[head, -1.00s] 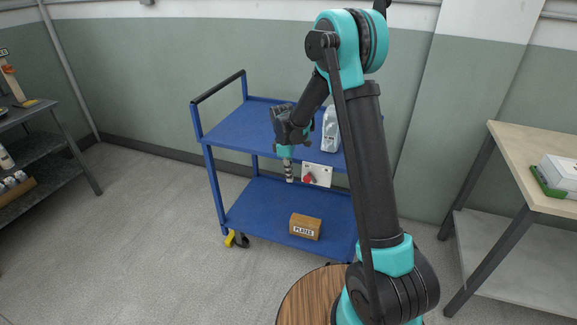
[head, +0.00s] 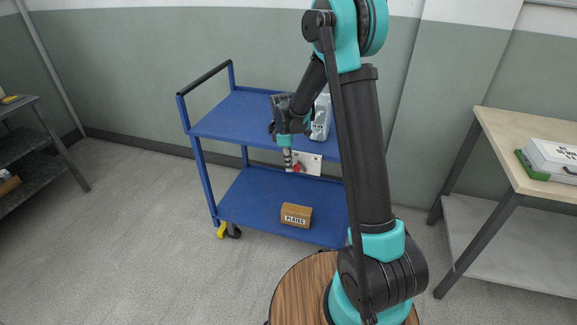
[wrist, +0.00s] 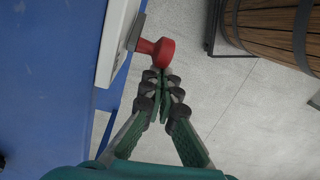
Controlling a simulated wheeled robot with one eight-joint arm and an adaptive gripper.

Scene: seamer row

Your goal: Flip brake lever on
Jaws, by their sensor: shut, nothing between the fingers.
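The brake lever is a short grey lever with a red knob (head: 297,168) on a white plate (head: 313,164) at the front edge of the blue cart's upper shelf. In the wrist view the red knob (wrist: 158,50) stands out from the white plate (wrist: 117,42), with a bit of the grey lever showing. My gripper (head: 288,169) is shut and empty, at the left of the knob in the head view. In the wrist view the fingertips (wrist: 162,76) are right at the knob's lower edge; whether they touch it I cannot tell.
The blue cart (head: 230,195) holds a pale bag-like item (head: 321,117) on top and a box marked PLATES (head: 296,215) below. A yellow part (head: 222,229) sits by its caster. A workbench (head: 535,150) stands at right, a dark shelf (head: 45,165) at left. Floor at left is clear.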

